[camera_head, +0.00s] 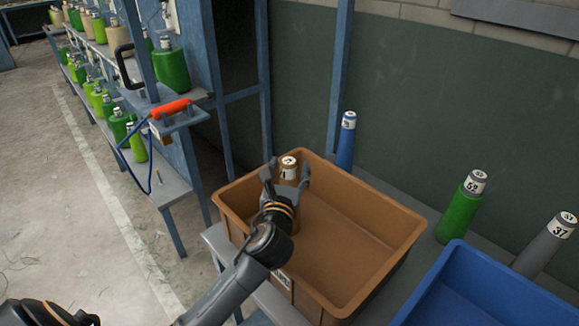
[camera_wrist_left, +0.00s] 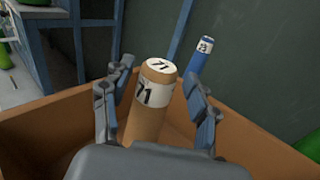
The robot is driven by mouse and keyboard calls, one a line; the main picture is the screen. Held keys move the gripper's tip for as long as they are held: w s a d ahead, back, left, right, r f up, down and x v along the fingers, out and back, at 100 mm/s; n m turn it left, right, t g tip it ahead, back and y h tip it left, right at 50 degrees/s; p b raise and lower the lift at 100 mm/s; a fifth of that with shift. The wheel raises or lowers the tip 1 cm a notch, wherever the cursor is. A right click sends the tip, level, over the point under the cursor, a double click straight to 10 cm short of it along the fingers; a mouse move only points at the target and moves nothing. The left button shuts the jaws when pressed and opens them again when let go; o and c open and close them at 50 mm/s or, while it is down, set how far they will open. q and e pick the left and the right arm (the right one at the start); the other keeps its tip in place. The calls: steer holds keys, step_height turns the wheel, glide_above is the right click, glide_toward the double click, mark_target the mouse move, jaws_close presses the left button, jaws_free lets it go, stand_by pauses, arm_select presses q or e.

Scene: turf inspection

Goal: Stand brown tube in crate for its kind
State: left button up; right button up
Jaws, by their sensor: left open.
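The brown tube (camera_head: 288,170) stands inside the brown crate (camera_head: 384,206), near its far left corner. In the left wrist view the brown tube (camera_wrist_left: 155,100) carries a white label reading 71 and looks slightly tilted. Its lower end is hidden there by my gripper. My left gripper (camera_head: 286,172) is open, with its fingers on either side of the tube; in the left wrist view the fingers (camera_wrist_left: 160,92) show gaps to it. The rest of the crate floor is bare. My right gripper is not in view.
A blue tube (camera_head: 346,142) stands behind the crate. A green tube (camera_head: 459,210) and a grey tube (camera_head: 545,246) stand to the right, by a blue crate (camera_head: 463,262). A shelf with green bottles (camera_head: 172,66) is at the left.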

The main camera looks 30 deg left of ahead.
arm_select(q)
steer(key=v, duration=1.1)
